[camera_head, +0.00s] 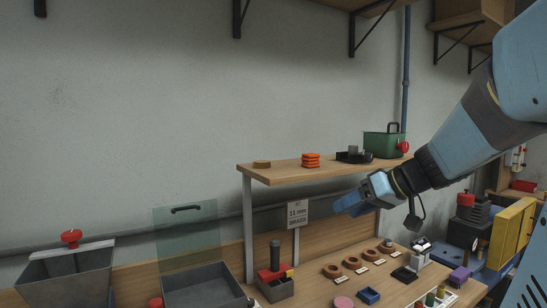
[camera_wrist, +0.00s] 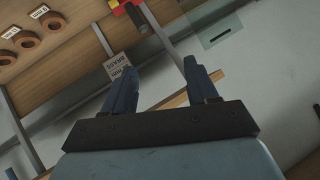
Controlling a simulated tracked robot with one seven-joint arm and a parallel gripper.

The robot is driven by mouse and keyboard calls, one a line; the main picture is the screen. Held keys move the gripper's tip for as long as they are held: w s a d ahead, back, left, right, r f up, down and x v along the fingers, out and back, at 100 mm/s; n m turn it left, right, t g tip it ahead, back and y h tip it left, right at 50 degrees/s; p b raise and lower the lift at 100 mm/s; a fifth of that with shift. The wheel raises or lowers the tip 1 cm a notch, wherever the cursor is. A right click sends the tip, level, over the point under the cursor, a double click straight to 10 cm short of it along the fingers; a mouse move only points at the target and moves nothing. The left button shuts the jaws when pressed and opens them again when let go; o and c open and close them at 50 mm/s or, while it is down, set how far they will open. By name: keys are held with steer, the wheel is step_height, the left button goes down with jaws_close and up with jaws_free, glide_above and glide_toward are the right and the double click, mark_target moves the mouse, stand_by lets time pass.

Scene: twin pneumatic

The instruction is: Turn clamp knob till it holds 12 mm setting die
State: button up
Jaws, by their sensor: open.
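My gripper (camera_head: 350,203) is open and empty, held above the bench in front of the shelf's right half. Its two blue fingers also show spread apart in the wrist view (camera_wrist: 160,72). Several brown rings (camera_head: 351,262), possibly the setting dies, lie in a row on the bench below, each by a white label. The rings also show at upper left in the wrist view (camera_wrist: 26,39). The labels are too small to tell which is 12 mm. I cannot tell which part is the clamp knob. A small grey-white device (camera_head: 421,247) stands right of the rings.
A sign (camera_head: 297,213) stands behind the bench, close to my gripper in the picture. The wooden shelf (camera_head: 300,171) holds a green box (camera_head: 381,145) with a red knob. A grey bin (camera_head: 205,287) and a small box with a dark cylinder (camera_head: 275,252) stand left.

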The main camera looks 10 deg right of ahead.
steer(key=w+d+r+t, duration=0.4)
steer(key=w+d+t, duration=0.15)
steer(key=d, duration=0.65)
steer(key=t+h, duration=0.2)
steer(key=t, duration=0.2)
glide_toward(371, 157)
steer(key=shift+n, duration=0.4)
steer(key=x, duration=0.8)
steer(key=shift+w+a, duration=0.1)
steer(key=shift+w, duration=0.3)
steer(key=c, duration=1)
steer(key=shift+m, duration=1.6)
steer(key=shift+c, duration=0.2)
steer(key=o, duration=1)
steer(key=shift+o, duration=0.2)
steer(key=shift+s, duration=0.1)
